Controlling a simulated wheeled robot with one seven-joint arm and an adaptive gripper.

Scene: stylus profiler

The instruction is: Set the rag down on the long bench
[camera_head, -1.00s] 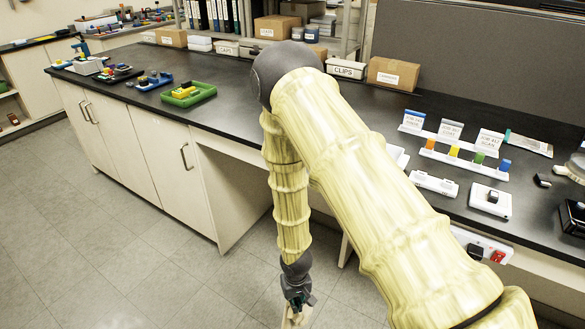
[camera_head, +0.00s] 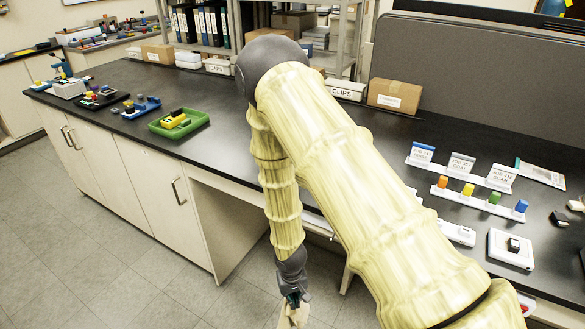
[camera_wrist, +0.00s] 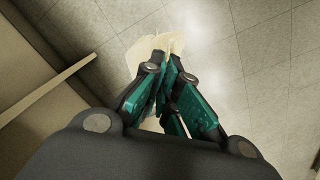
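The rag (camera_wrist: 150,50) is a pale cream cloth pinched between the green-and-black fingers of my gripper (camera_wrist: 168,68) in the wrist view. In the head view the rag (camera_head: 292,316) hangs under my gripper (camera_head: 293,297) near the bottom edge, partly cut off. My gripper is shut on it, low over the tiled floor and in front of the bench. The long bench (camera_head: 228,142) has a black top and cream cabinets and runs across the head view. My arm hides part of its middle.
A green tray (camera_head: 160,130) with yellow and black parts stands on the bench's left part. Label stands, coloured blocks and a white switch box (camera_head: 508,257) stand at the right. Cardboard boxes (camera_head: 395,96) line the back. Bare top lies between the green tray and my arm.

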